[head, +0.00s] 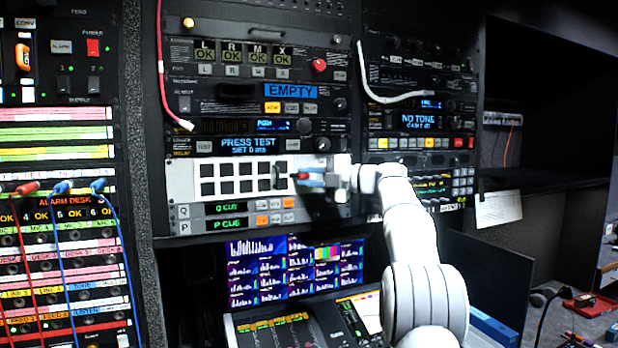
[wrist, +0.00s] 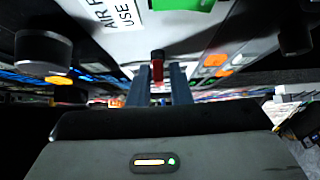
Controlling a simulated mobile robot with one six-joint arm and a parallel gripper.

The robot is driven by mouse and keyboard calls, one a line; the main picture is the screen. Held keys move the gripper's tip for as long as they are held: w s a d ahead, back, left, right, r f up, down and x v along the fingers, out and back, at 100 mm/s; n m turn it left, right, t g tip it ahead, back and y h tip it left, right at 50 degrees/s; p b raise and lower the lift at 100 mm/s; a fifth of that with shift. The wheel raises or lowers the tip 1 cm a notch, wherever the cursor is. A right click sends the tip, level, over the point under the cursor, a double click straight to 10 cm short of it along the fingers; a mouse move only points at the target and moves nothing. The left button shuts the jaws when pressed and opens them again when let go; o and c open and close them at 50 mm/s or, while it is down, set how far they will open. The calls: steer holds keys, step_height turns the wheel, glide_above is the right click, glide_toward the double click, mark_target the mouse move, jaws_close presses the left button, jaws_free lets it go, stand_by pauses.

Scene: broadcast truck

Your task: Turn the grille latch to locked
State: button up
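The grille (head: 212,180) is a pale panel with two rows of dark square openings, set in the middle rack in the head view. A small dark latch (head: 280,175) shows at its right end, partly hidden by my gripper. My gripper (head: 296,178) is at this right end of the grille, reaching in from the right. In the wrist view, a narrow handle with a dark top and red body (wrist: 157,66) stands between the two grey-blue fingers of my gripper (wrist: 160,82). The fingers are apart, with slim gaps beside the handle. Whether either finger touches it is unclear.
Display units with buttons sit above the grille, including a "PRESS TEST" screen (head: 250,145). Q and P rows (head: 226,208) lie just below. A white cable (head: 395,98) hangs at right, and patch cords (head: 62,188) at left. A large knob (wrist: 43,50) is close in the wrist view.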

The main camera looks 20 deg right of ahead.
steer(key=shift+o, duration=1.2)
steer(key=shift+d, duration=0.1)
steer(key=b+v, duration=0.2)
steer(key=v, duration=0.5)
steer(key=shift+s+d, duration=0.2)
steer(key=shift+s, duration=0.05)
